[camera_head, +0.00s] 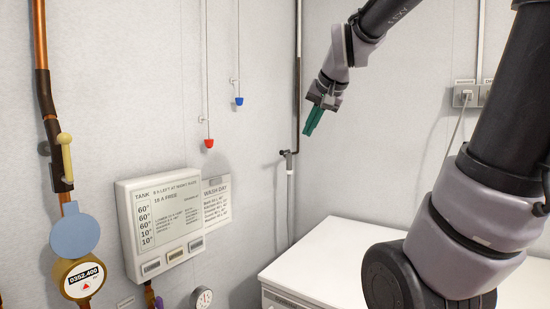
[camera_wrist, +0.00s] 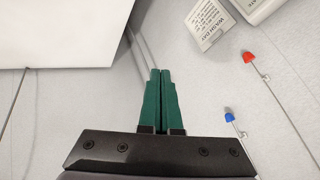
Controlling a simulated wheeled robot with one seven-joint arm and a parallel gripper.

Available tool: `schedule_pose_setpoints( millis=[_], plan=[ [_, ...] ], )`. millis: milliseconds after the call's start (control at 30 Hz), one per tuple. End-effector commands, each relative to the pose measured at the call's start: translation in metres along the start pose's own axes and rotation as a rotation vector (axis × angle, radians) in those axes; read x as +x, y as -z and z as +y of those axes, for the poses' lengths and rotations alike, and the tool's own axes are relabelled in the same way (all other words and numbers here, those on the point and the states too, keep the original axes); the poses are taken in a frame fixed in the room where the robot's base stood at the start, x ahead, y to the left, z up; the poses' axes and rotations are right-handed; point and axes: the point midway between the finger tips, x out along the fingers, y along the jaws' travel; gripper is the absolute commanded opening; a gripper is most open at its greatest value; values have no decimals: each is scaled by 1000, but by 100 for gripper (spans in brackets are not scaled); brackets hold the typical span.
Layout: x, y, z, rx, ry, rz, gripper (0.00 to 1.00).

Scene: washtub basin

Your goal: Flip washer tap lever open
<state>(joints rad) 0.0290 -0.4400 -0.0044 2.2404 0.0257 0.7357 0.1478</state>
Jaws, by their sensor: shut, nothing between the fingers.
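A small dark tap lever (camera_head: 285,153) sits on a vertical pipe at the back wall corner, just above the white appliance; I take it to be the washer tap. The lever's exact set is too small to tell. My gripper (camera_head: 310,132) has green fingers, points down and left, and appears above and slightly right of the tap in the head view, apart from it. In the wrist view my gripper (camera_wrist: 160,72) is shut and empty. A thin pipe (camera_wrist: 140,46) runs behind the fingertips there; the lever itself cannot be made out.
A white appliance top (camera_head: 335,245) lies below the tap. A tank panel (camera_head: 160,225) and a wash day notice (camera_head: 217,200) hang on the left wall. Red (camera_head: 208,143) and blue (camera_head: 239,101) pulls hang on cords. A yellow-handled lever (camera_head: 65,150) is on the copper pipe. Sockets (camera_head: 466,96) are at right.

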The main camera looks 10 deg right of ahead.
Motion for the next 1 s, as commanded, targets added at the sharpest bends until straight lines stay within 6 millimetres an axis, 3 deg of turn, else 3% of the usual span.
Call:
schedule_pose_setpoints(
  millis=[33,200,300,433,600,867,1000],
  plan=[
    [17,28,-7,23,-5,18,0],
    [74,116,-27,102,-3,104,0],
    [113,164,-32,146,1,154,0],
    [159,210,-35,194,9,208,0],
    [196,243,-34,229,18,253,0],
    [219,254,-32,239,21,263,0],
    [245,260,-32,238,19,262,0]
  ],
)
